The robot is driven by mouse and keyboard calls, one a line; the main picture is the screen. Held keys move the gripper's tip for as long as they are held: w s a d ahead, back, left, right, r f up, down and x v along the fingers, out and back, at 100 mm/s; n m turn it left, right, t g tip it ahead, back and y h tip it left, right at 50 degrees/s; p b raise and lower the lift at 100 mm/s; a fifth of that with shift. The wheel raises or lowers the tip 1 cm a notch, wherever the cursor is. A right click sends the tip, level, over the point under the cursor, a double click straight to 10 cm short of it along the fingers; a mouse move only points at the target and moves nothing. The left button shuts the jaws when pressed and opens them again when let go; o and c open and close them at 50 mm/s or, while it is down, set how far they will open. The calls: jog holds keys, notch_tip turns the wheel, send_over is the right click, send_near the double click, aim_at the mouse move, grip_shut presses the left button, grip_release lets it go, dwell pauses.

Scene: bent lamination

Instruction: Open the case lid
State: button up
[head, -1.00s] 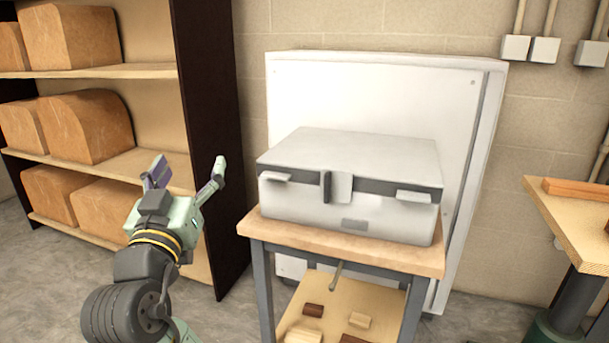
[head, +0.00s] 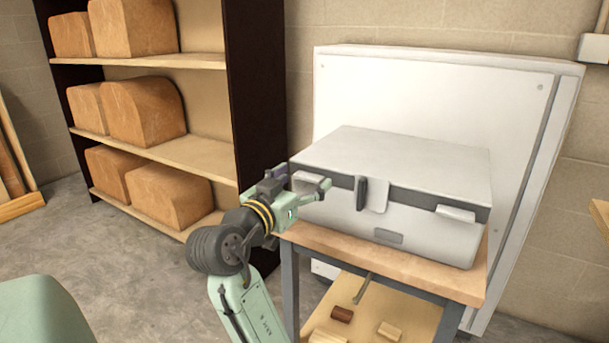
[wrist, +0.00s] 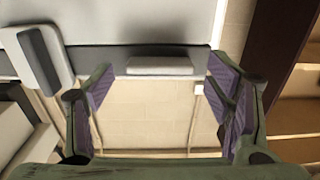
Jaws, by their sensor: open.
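The grey case (head: 430,233) stands on a small wooden-topped table with its lid (head: 400,158) shut. A dark band runs along its front, with a pale left tab (head: 307,178), a right tab (head: 456,213) and a middle latch plate with a dark upright piece (head: 361,193). My gripper (head: 300,184) is open at the front left of the case, around the left tab's position. In the wrist view the left tab (wrist: 160,66) lies between the spread fingers (wrist: 159,75), with gaps on both sides. The middle latch (wrist: 38,62) is at the left there.
The table (head: 400,268) has a lower shelf with small wooden blocks (head: 342,314). A tall shelf unit (head: 257,90) with large brown blocks stands to the left. A white panel (head: 440,90) is behind the case. Floor (head: 130,270) is clear at left.

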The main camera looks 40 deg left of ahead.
jog(key=shift+w+a, duration=0.15)
jog(key=shift+w, duration=0.45)
